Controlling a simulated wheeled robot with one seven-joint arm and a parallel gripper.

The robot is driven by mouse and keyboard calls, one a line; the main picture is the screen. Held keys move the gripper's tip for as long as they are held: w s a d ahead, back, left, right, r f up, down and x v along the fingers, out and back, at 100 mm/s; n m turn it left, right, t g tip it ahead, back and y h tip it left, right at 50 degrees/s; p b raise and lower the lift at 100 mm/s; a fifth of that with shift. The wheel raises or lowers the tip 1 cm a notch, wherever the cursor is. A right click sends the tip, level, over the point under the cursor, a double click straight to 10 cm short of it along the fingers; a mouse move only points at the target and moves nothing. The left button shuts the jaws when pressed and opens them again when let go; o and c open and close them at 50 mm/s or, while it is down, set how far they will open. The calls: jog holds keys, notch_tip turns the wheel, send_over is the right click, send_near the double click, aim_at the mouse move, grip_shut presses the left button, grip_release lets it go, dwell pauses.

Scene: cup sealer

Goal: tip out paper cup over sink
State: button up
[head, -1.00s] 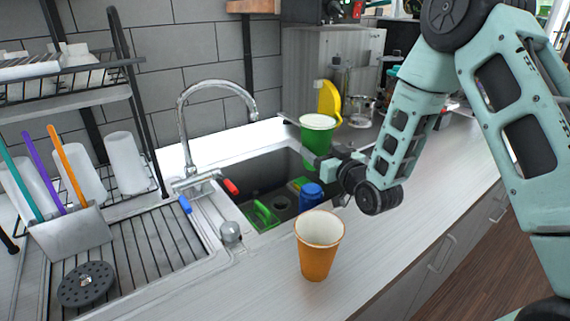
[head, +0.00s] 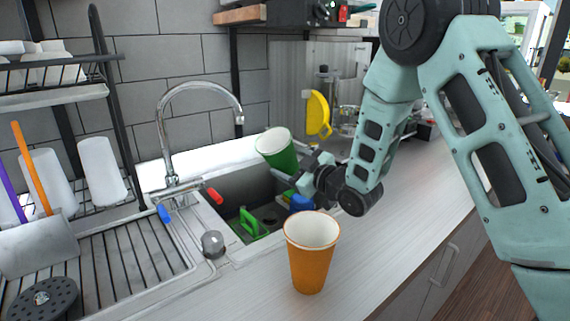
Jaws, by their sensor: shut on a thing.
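A green paper cup (head: 277,151) with a pale inside is held above the back right part of the sink (head: 238,187). It is tilted, with its mouth leaning to the left. My gripper (head: 298,171) is shut on the cup from its right side; the fingertips are partly hidden. An orange paper cup (head: 311,258) stands upright on the counter in front of the sink. Whether the green cup holds anything cannot be seen.
The tap (head: 167,122) arches over the sink's left side. A green item (head: 250,224) and a blue item (head: 301,203) lie in the sink. The drying rack (head: 85,147) is at the left. Free counter (head: 390,222) lies at the right.

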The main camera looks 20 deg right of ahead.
aim_at(297, 168)
jog(key=shift+w+d+f+n+b, duration=0.2)
jog(key=shift+d+f+n+b, duration=0.3)
jog(key=shift+f+n, duration=0.4)
jog(key=n, duration=0.1)
jog(key=d+n, duration=0.1)
jog(key=n, duration=0.2)
jog(key=shift+w+d+f+n, duration=0.25)
jog(key=shift+w+f+n, duration=0.1)
jog(key=shift+n, duration=0.05)
jog(key=n, duration=0.2)
jog(key=d+n, duration=0.1)
jog(key=shift+w+f, duration=0.2)
jog(key=shift+f, duration=0.15)
jog(key=n+b, duration=0.1)
jog(key=n, duration=0.1)
jog(key=r+n+b, duration=0.1)
jog(key=b, duration=0.1)
jog(key=n+b, duration=0.1)
jog(key=n, duration=0.1)
jog(key=shift+r+n+b, duration=0.25)
jog(key=shift+n+b, duration=0.05)
jog(key=shift+b, duration=0.05)
jog(key=r+n, duration=0.1)
jog(key=a+r+n+b, duration=0.1)
jog(key=n, duration=0.1)
jog(key=r+n, duration=0.1)
jog(key=n, duration=0.1)
jog(key=shift+s+a+r, duration=0.15)
jog(key=shift+s, duration=0.15)
